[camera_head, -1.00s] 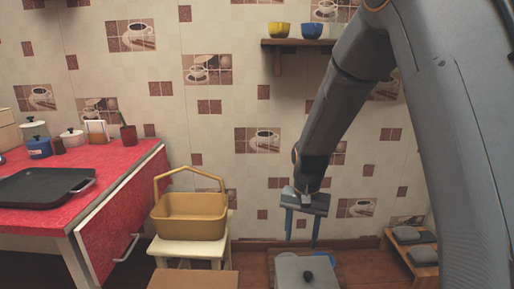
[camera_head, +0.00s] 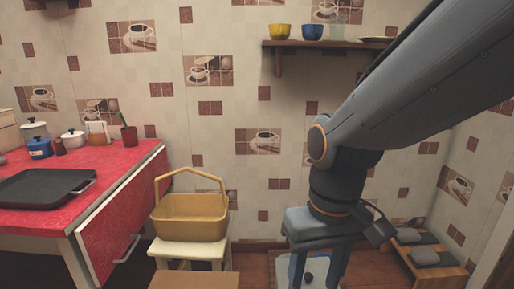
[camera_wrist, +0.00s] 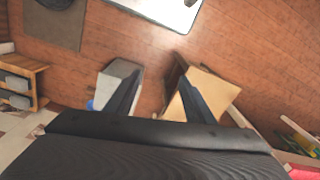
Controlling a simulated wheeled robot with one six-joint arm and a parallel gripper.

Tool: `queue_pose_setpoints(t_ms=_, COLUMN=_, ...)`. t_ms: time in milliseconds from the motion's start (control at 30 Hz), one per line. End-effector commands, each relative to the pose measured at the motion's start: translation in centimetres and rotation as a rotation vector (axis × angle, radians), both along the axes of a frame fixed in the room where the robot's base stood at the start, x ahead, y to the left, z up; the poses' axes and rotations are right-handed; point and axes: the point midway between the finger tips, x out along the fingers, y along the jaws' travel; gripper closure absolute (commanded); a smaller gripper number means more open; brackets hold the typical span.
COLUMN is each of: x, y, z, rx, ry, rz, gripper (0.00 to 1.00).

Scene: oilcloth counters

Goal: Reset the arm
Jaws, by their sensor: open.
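My arm reaches in from the upper right in the head view and bends down at the elbow. My gripper (camera_head: 317,275) points down at the lower right of centre, its two fingers apart with nothing held. In the wrist view the open fingers of my gripper (camera_wrist: 158,98) also show apart, with bare floor visible between them. A light grey object behind the fingers in the head view is mostly hidden.
A yellow basket (camera_head: 190,218) stands on a pale stool (camera_head: 186,250). A red counter (camera_head: 105,160) with a black tray (camera_head: 45,187) is at left. A shelf (camera_head: 330,44) hangs on the wall. A wooden rack (camera_head: 430,262) stands at right. Brown floor (camera_wrist: 235,45) lies below.

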Motion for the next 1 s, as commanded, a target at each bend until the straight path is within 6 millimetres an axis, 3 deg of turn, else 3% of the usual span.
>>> queue_pose_setpoints(t_ms=67, x=-1.2, y=-0.1, z=0.1, rx=0.002, ry=-0.003, rz=0.025, gripper=0.51)
queue_pose_setpoints(t_ms=567, x=-0.5, y=-2.8, z=4.0, rx=-0.018, ry=0.003, rz=-0.072, gripper=0.51)
queue_pose_setpoints(t_ms=1000, x=-0.8, y=-7.8, z=9.4, rx=-0.045, ry=0.007, rz=-0.213, gripper=0.51)
